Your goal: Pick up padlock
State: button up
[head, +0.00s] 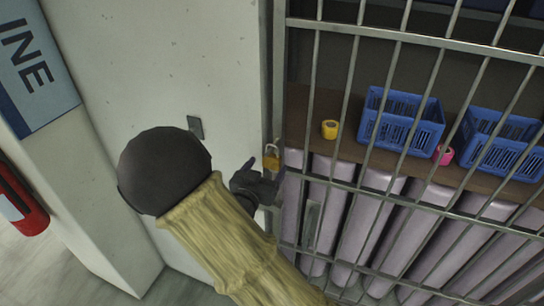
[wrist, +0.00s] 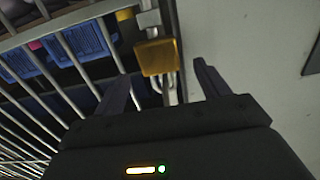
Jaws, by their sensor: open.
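The padlock (head: 271,163) has a yellow body and a grey shackle. It hangs at the edge of the barred gate, beside the pale wall. In the wrist view the padlock (wrist: 157,57) sits ahead of the fingertips, between the two fingers in the picture, with its shackle partly visible. My gripper (head: 264,173) is open and close to the padlock, just below it in the head view. In the wrist view my gripper (wrist: 162,72) holds nothing. I cannot tell whether a finger touches the padlock.
The barred gate (head: 357,30) fills the right side. Behind it are blue crates (head: 402,118), a yellow roll (head: 330,129) and a pink roll (head: 444,155) on a brown shelf. The pale wall (head: 165,60) stands left, with a red extinguisher (head: 22,190) at far left.

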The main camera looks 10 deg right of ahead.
aim_at(272, 156)
jog(key=x, duration=0.2)
jog(key=shift+w+d+p, duration=0.2)
jog(key=shift+w+p, duration=0.05)
jog(key=shift+p, duration=0.05)
jog(key=shift+s, duration=0.1)
jog(key=shift+c, duration=0.4)
jog(key=c, duration=1.1)
